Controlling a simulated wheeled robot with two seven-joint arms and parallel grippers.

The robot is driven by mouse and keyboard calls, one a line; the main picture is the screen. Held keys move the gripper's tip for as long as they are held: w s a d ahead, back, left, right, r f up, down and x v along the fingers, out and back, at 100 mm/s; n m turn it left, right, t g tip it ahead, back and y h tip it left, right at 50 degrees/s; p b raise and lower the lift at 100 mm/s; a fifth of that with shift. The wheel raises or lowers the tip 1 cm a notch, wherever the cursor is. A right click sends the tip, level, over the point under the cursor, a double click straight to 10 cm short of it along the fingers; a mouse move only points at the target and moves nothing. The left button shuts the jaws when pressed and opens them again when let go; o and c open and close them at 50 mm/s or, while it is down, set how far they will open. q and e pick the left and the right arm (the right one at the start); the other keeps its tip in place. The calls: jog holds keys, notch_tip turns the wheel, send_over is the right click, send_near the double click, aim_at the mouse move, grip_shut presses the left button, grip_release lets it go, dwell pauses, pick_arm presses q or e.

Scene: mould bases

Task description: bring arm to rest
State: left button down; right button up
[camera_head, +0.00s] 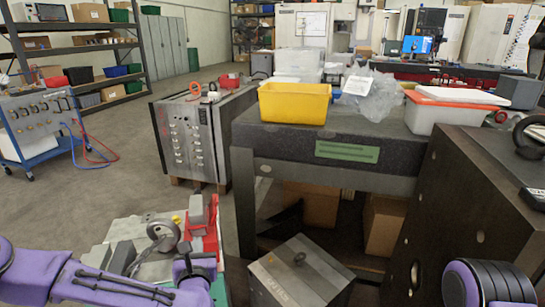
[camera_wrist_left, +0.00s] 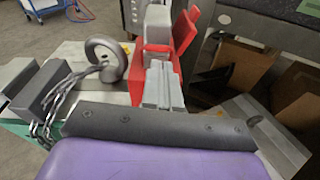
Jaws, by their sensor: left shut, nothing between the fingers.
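My left arm (camera_head: 115,284), purple with dark bands, comes in from the left along the bottom edge of the head view. My left gripper (camera_head: 184,247) is low, over or close to a pale bench top that carries metal parts. In the left wrist view the grey fingers of the left gripper (camera_wrist_left: 162,84) are together, with nothing between them. Red and grey parts (camera_wrist_left: 186,30) show just beyond the fingertips; I cannot tell whether they touch. Part of my right arm (camera_head: 487,284) shows at the bottom right; its gripper is out of frame.
A metal part with a lifting ring (camera_head: 163,236) stands close to the left gripper. A grey block (camera_head: 300,274) with an eyebolt is to its right. A dark table (camera_head: 265,137) carries a yellow bin (camera_head: 294,103). A large dark block (camera_head: 450,210) stands right. Floor is open at left.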

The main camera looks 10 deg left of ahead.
pick_arm(q)
jog(key=s+d+f+m+g+h+p, duration=0.1)
jog(key=s+d+f+m+g+h, duration=0.2)
jog(key=f+m, duration=0.45)
jog(key=s+d+f+m+g+h+p, duration=0.1)
jog(key=s+d+f+m+h, duration=0.15)
jog(key=s+f+m, duration=0.55)
jog(key=s+f+m+g+p, duration=0.1)
jog(key=s+f+m+g, duration=0.4)
jog(key=s+m, duration=0.5)
jog(key=s+a+f+m+g+y+p, duration=0.1)
jog(key=s+a+m+g+y+p, duration=0.2)
jog(key=s+a+m, duration=0.3)
jog(key=s+a, duration=0.3)
jog(key=s, duration=0.3)
jog(key=shift+a, duration=0.3)
pick_arm(e)
notch_tip(320, 180, up, 6)
pick_arm(q)
jog(key=shift+m, duration=0.25)
pick_arm(e)
jog(key=shift+r, duration=0.1)
jog(key=shift+c, duration=0.3)
